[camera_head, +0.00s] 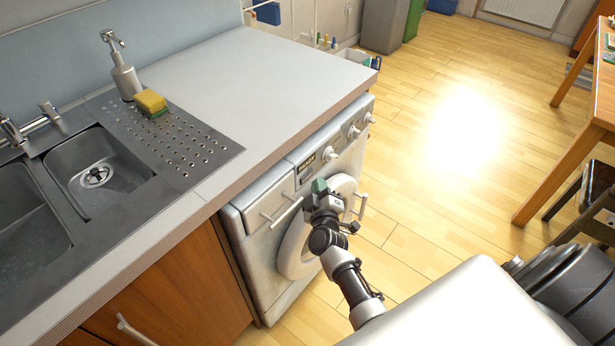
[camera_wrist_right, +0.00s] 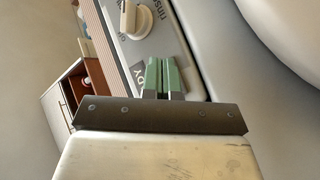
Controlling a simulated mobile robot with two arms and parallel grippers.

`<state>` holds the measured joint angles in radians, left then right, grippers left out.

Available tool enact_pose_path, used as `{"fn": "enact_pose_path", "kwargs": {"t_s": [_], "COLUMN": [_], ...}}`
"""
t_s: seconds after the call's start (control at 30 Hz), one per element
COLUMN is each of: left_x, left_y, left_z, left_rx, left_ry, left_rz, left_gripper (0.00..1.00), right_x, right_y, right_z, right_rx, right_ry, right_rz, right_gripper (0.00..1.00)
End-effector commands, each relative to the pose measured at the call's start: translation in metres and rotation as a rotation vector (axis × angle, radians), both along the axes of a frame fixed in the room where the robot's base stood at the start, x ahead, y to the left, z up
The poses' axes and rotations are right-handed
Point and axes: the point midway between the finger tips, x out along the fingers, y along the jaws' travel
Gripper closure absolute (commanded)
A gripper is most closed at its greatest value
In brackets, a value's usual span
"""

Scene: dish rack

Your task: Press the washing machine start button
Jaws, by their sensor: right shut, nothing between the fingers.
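The washing machine (camera_head: 258,214) stands under the grey worktop, its control panel facing right. The panel has a dark display (camera_head: 307,169) and several white knobs (camera_head: 331,154). My right gripper (camera_head: 319,187) is at the panel just below the display, its green fingertips together and empty. In the right wrist view, the shut green fingers (camera_wrist_right: 163,75) lie over the panel, close to a white knob (camera_wrist_right: 132,18) and a dark label (camera_wrist_right: 138,76). I cannot tell whether the fingertips touch the panel. The start button cannot be made out; the fingers may cover it. My left gripper is out of view.
The worktop edge (camera_head: 285,145) overhangs just above the panel. The round door (camera_head: 298,243) is below my gripper. A sink (camera_head: 98,172), soap dispenser (camera_head: 124,75) and yellow sponge (camera_head: 150,101) are at left. A wooden table (camera_head: 592,128) stands at right; the floor between is clear.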

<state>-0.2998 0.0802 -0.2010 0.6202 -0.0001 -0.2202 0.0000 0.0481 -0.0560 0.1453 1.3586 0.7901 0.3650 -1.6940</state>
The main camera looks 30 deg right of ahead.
Motion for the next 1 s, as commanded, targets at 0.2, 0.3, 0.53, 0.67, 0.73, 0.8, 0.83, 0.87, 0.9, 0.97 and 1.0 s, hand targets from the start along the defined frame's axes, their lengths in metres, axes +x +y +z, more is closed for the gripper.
{"fn": "enact_pose_path", "kwargs": {"t_s": [0.2, 0.3, 0.53, 0.67, 0.73, 0.8, 0.83, 0.87, 0.9, 0.97, 1.0], "left_x": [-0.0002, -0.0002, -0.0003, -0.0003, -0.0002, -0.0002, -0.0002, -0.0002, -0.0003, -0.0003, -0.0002], "left_y": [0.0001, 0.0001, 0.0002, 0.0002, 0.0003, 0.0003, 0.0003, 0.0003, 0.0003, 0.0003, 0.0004], "left_z": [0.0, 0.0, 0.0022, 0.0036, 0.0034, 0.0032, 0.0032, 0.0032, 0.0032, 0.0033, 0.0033], "left_rx": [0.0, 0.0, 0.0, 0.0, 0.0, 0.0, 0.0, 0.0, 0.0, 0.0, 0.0], "left_ry": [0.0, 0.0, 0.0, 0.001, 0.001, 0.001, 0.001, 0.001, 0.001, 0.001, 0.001], "left_rz": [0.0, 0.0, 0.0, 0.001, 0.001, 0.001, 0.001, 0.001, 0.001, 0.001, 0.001], "left_gripper": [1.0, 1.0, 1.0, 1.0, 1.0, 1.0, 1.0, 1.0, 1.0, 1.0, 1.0], "right_x": [0.0, 0.0, 0.004, 0.008, 0.0085, 0.0085, 0.0085, 0.0086, 0.0087, 0.0088, 0.009], "right_y": [0.0, 0.0, 0.0015, 0.0033, 0.0037, 0.0039, 0.004, 0.004, 0.0042, 0.0043, 0.0044], "right_z": [0.0, 0.0, 0.0012, 0.0012, 0.001, 0.001, 0.0012, 0.0013, 0.0014, 0.0016, 0.0018], "right_rx": [0.0, 0.0, 0.001, 0.0, 0.001, 0.0, 0.0, 0.0, 0.0, 0.001, 0.001], "right_ry": [0.0, 0.0, -0.001, -0.001, -0.001, -0.002, -0.002, -0.002, -0.002, -0.003, -0.003], "right_rz": [0.0, 0.0, -0.001, 0.001, 0.001, 0.002, 0.001, 0.001, 0.001, 0.002, 0.002], "right_gripper": [1.0, 1.0, 1.0, 1.0, 1.0, 1.0, 1.0, 1.0, 1.0, 1.0, 1.0]}}
